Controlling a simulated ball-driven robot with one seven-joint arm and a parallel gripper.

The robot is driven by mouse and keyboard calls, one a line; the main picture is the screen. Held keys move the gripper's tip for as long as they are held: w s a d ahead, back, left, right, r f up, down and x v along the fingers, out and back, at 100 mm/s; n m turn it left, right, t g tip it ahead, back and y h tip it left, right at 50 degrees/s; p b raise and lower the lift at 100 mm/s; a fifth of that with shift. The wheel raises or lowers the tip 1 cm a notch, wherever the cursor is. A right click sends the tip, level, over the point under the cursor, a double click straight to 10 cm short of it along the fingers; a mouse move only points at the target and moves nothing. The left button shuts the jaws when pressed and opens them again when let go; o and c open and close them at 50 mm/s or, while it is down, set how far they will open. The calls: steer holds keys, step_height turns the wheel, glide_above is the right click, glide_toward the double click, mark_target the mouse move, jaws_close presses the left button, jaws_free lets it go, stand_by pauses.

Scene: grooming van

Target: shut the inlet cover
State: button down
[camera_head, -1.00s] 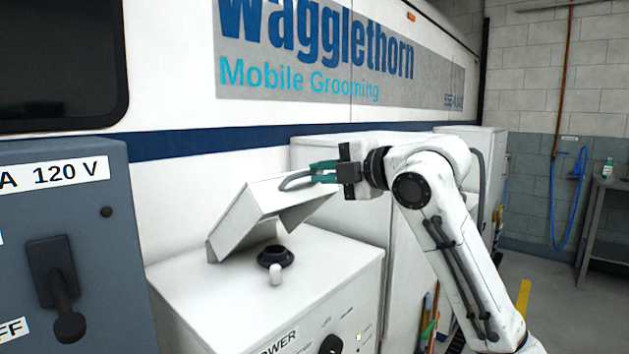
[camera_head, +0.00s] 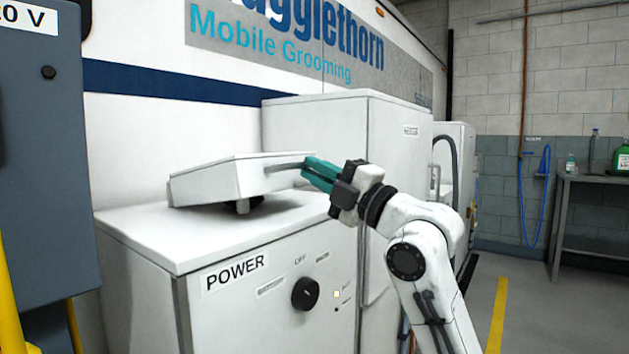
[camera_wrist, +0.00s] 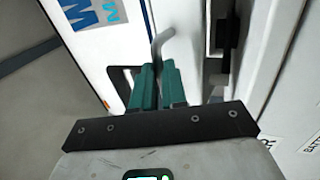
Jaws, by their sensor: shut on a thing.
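The inlet cover (camera_head: 228,180) is a white box-like lid on top of the white power cabinet (camera_head: 160,230). It is tilted slightly, with its right, handle side a little above the cabinet top. Beneath it a dark part of the inlet (camera_head: 250,203) shows in the gap. My gripper (camera_head: 312,172) has green fingers shut on the cover's grey bar handle (camera_head: 287,166). In the wrist view the fingers (camera_wrist: 158,88) close around the bent handle (camera_wrist: 160,42). The inlet's opening is hidden under the cover.
The cabinet front carries a POWER label and a black knob (camera_head: 305,293). A taller white cabinet (camera_head: 345,130) stands behind my gripper. A grey electrical box (camera_head: 40,150) is at left. A metal table (camera_head: 590,180) with bottles stands far right, with open floor before it.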

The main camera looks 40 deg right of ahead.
steer(key=shift+t, duration=0.4)
steer(key=f+b, duration=0.6)
steer(key=shift+w+a+f, duration=0.15)
steer(key=shift+w+f, duration=0.05)
steer(key=shift+f, duration=0.05)
steer(key=shift+w+f, duration=0.1)
steer(key=shift+f, duration=0.15)
steer(key=c, duration=1.2)
jaws_free()
steer(key=shift+o, duration=0.2)
steer(key=v, duration=1.1)
steer(key=shift+r, duration=0.2)
